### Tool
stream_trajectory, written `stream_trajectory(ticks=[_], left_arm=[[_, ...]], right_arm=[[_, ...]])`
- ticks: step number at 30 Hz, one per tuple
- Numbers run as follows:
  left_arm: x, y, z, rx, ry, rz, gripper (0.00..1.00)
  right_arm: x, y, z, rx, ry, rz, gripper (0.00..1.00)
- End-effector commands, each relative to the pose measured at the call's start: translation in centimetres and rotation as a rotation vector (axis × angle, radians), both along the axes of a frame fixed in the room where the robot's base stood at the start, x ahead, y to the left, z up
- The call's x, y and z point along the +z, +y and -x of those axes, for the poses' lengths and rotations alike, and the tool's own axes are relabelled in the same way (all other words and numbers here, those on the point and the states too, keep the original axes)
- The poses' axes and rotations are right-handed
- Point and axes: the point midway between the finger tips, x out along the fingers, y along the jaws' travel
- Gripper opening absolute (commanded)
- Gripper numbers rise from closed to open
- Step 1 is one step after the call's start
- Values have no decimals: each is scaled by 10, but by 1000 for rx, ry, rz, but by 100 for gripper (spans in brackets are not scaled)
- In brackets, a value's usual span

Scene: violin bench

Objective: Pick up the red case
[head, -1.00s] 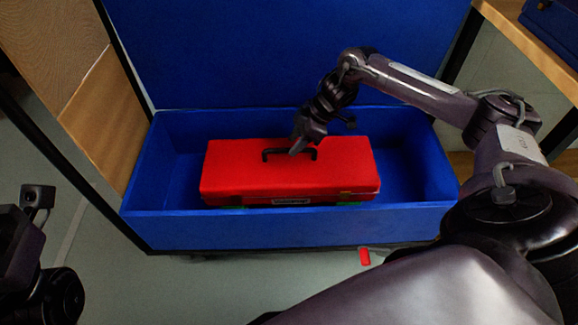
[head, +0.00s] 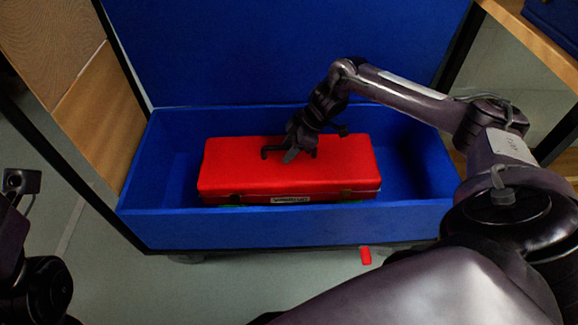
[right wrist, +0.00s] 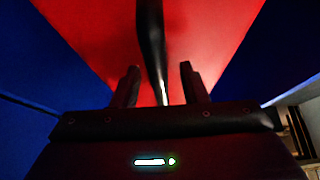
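The red case (head: 235,172) lies flat inside a blue bin, its black handle (head: 270,153) on top. My right gripper (head: 292,154) is at the handle from above, and its fingers partly hide the handle. In the right wrist view, the two fingers of my right gripper (right wrist: 160,88) stand apart over the red case (right wrist: 95,30). The dark handle (right wrist: 151,40) runs between them with a visible gap on each side. Part of my left arm shows at the left edge of the head view, but its fingers do not show.
The blue bin (head: 250,229) has low walls around the case, with free floor on its right side. A tall blue panel (head: 280,50) stands behind it. A small red piece (head: 365,256) lies in front of the bin. A wooden shelf (head: 530,35) is at upper right.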

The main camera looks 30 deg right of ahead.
Motion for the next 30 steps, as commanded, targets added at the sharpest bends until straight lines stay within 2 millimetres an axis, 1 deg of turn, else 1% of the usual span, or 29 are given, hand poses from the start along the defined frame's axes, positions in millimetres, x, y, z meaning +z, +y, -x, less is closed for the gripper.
stream_trajectory(ticks=[12, 13, 21, 22, 30], left_arm=[[2, 0, 0, 0, 0, 0, 0], [2, 0, 0, 0, 0, 1, 0], [2, 0, 0, 0, 1, 1, 0], [2, 0, 0, 0, 1, 1, 0], [2, 0, 0, 1, 2, 0, 0]], right_arm=[[-2, 0, 0, 0, 0, 0, 40], [-2, 0, 0, 0, 0, 0, 38], [-2, 0, 0, 0, 0, 0, 3], [-2, 0, 0, 0, 0, 0, 0], [-2, 0, 0, 0, 0, 0, 0]])
